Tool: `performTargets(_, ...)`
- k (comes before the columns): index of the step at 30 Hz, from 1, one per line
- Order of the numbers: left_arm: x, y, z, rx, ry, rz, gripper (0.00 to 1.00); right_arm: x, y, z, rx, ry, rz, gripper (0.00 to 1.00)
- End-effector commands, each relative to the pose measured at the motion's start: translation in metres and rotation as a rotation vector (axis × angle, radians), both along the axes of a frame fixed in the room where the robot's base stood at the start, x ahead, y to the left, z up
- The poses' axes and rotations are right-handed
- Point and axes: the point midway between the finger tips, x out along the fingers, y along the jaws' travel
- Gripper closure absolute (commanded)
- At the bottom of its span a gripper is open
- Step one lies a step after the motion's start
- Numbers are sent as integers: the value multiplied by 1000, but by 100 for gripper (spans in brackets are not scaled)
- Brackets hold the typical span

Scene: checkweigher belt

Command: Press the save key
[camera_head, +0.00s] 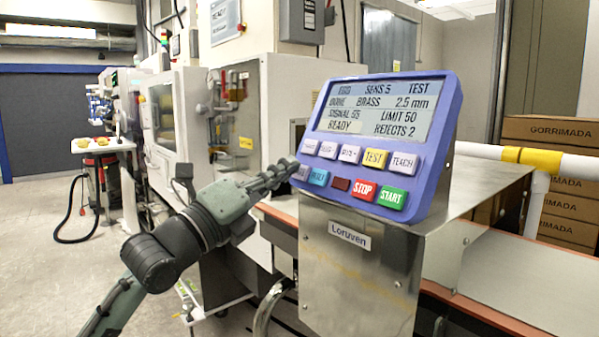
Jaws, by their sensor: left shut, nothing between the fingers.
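A blue-framed control panel (384,140) with a lit screen (383,108) stands tilted on a steel housing. Its upper key row has pale keys (328,149), a yellow TEST key (375,157) and a pale TEACH key (403,163). The lower row has a partly hidden pale key (302,172), a cyan key, a dark red key, red STOP (364,189) and green START (391,197). I cannot read which pale key is save. My left gripper (287,167) is shut and empty, its tips at the panel's lower left; contact is unclear. My right gripper is out of view.
The steel housing (355,275) bears a Loruven label. An orange-edged conveyor (480,310) runs beneath it. A white and yellow rail (530,157) and brown cartons (560,190) are at right. Open floor (40,240) lies at left.

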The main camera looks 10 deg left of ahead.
Motion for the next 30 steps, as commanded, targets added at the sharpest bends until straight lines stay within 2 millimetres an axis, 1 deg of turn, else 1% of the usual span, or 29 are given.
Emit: performTargets(30,6,-5,-4,0,1,1,100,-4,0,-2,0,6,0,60)
